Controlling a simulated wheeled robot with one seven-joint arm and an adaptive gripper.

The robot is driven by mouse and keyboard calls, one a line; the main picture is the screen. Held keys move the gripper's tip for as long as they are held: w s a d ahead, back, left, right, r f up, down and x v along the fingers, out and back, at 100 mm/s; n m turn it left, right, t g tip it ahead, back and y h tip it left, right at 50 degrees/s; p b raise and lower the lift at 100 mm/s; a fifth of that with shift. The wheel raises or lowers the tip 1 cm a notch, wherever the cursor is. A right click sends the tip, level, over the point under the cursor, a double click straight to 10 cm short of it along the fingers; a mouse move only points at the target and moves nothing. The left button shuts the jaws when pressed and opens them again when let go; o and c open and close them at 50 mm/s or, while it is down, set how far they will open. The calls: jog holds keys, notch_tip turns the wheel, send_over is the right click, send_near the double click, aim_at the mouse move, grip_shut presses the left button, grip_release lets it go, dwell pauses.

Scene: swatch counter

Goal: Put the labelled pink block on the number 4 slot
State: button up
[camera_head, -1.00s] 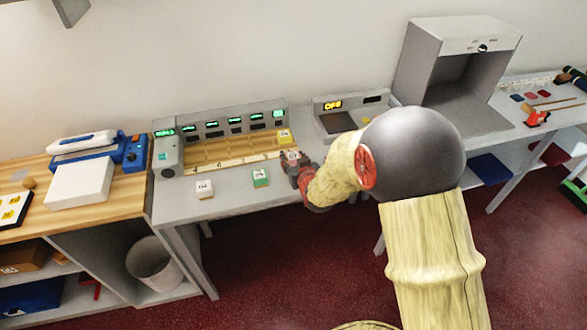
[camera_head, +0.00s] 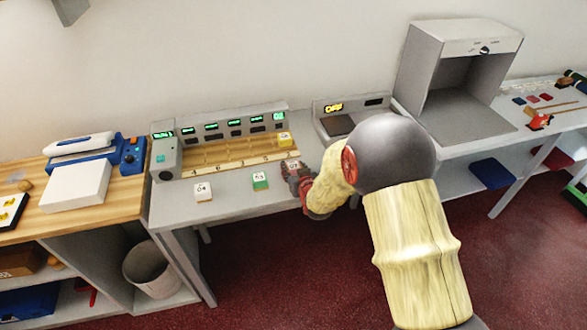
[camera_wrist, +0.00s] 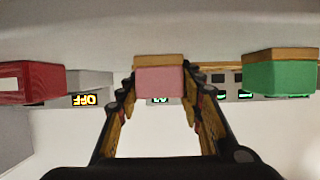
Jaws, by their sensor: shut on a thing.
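The pink block (camera_wrist: 159,82), with a tan layer on one face, sits between the fingertips of my gripper (camera_wrist: 160,95) in the wrist view. My gripper (camera_head: 298,180) is shut on it. In the head view the block's labelled white top (camera_head: 292,165) shows just at the fingers, near the counter's front right; its pink side is hidden there. The slot rack (camera_head: 225,152) is a wooden tray with a numbered front strip on the grey counter, left of and behind my gripper. A yellow block (camera_head: 285,140) stands at its right end.
A green-sided labelled block (camera_head: 260,181) and a white-topped labelled block (camera_head: 203,191) stand on the counter in front of the rack. The green block also shows in the wrist view (camera_wrist: 280,76). A grey unit with an amber display (camera_head: 340,112) stands right of the rack.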

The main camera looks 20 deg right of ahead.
jog(key=o, duration=1)
jog(key=shift+o, duration=0.2)
